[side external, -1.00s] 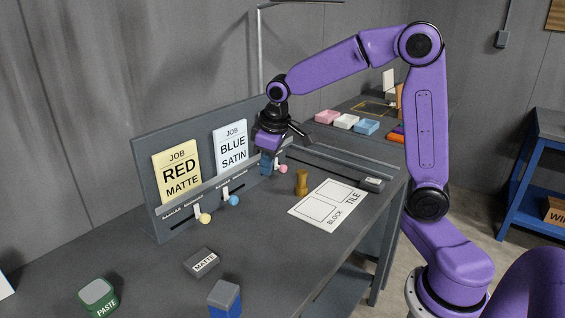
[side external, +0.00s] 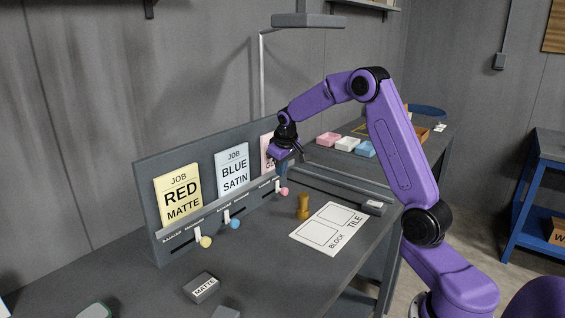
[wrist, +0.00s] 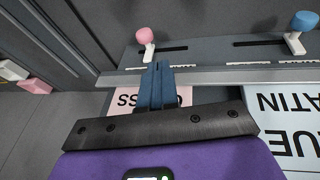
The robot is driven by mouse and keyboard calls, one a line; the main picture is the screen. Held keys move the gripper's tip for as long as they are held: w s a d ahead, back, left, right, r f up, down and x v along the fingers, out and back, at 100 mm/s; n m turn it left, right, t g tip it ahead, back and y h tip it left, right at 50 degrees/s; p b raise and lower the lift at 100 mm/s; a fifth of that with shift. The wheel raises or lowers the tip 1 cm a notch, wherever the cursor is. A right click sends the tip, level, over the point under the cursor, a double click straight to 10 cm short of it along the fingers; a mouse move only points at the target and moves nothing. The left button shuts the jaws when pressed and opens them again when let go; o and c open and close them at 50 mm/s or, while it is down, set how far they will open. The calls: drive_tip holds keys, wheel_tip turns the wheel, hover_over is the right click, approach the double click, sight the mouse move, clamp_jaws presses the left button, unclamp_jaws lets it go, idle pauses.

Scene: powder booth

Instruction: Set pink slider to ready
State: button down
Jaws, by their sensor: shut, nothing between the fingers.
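The pink slider (side external: 284,191) is the far right slider on the grey panel (side external: 149,209), near the right part of its short slot. In the wrist view, which looks upside down, its pink knob (wrist: 146,35) and white stem stand near the left end of the slot. My gripper (side external: 281,176) is shut and empty, just above and beside the pink slider. In the wrist view its blue fingertips (wrist: 157,67) are close beside the stem; I cannot tell whether they touch. The position labels under the slot are too small to read.
A blue slider (side external: 235,223) and a yellow slider (side external: 205,241) stand to the left on the panel. Job cards hang above them. A wooden peg (side external: 303,207) and a white layout sheet (side external: 330,228) are on the table. A MATTE block (side external: 202,287) lies in front.

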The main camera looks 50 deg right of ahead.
sight(283, 191)
drive_tip(key=x, duration=0.4)
drive_tip(key=d+x, duration=0.1)
drive_tip(key=x, duration=0.2)
drive_tip(key=shift+s, duration=0.35)
drive_tip(key=shift+d+f, duration=0.35)
drive_tip(key=shift+f, duration=0.2)
drive_tip(key=shift+d+f, duration=0.1)
drive_tip(key=shift+d, duration=1.1)
